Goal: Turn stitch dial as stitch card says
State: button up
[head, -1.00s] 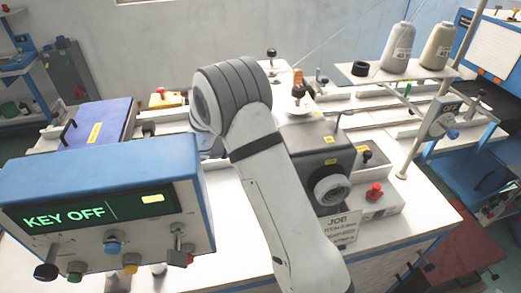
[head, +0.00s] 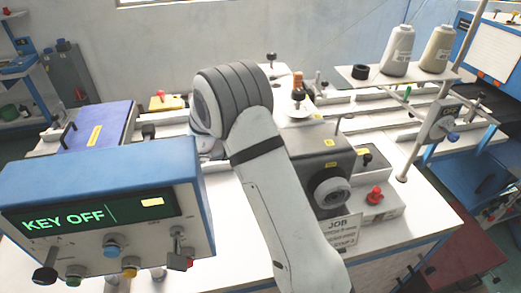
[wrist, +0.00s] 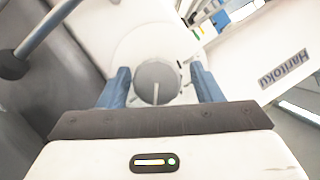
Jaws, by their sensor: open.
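In the wrist view a round grey dial (wrist: 150,92) with a pale pointer line sits on a white machine face. The line points toward the bottom of the picture. My gripper (wrist: 160,73) is open, its two blue fingers on either side of the dial. I cannot tell whether either finger touches it. In the head view my arm hides the gripper and this dial. A white card headed JOB (head: 340,233) is at the front of the machine; its smaller lines are too small to read.
A blue control box (head: 100,180) showing KEY OFF, with several knobs, stands at front left. A dark housing with a handwheel (head: 332,192) and a red knob (head: 375,195) are right of my arm. In the wrist view a grey rod (wrist: 45,35) is at upper left and a white panel marked Haritoku (wrist: 275,60) at right.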

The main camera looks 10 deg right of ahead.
notch_tip(320, 180, up, 10)
jog(key=shift+f+b, duration=0.15)
jog(key=shift+b, duration=0.65)
